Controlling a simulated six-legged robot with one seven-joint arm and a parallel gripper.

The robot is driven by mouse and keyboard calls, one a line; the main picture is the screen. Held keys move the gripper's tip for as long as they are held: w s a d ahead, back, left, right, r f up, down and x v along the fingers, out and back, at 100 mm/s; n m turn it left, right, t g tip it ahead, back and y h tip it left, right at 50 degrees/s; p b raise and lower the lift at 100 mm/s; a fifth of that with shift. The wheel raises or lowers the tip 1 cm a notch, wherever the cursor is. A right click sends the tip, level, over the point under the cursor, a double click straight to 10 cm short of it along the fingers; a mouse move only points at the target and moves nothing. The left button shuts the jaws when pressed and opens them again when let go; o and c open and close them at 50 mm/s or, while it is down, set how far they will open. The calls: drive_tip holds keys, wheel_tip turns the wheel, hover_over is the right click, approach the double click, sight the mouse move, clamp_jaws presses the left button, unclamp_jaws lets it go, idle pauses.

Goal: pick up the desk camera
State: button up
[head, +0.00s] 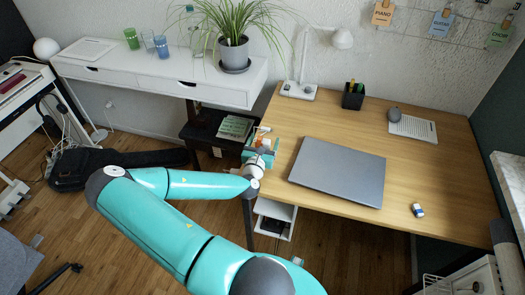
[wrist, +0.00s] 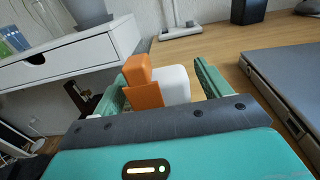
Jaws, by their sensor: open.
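A small white block with orange parts, which looks like the desk camera (wrist: 172,84), sits at the left edge of the wooden desk. In the head view the desk camera (head: 265,142) is small and partly hidden by my gripper. My gripper (head: 260,149) is at that desk edge, around or just short of it. In the wrist view my gripper (wrist: 160,88) is open, with one green finger on each side of the white and orange parts. The right finger stands slightly apart from the white block; contact on the left is unclear. The camera's lower part is hidden by my gripper.
A closed grey laptop (head: 338,171) lies right of my gripper on the desk (head: 450,165). A lamp (head: 298,90) and black pen cup (head: 353,96) stand behind. A white console table (head: 150,75) with a plant is at the left. A small white-blue item (head: 418,210) lies farther right.

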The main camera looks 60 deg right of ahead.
drive_tip(key=c, duration=1.3)
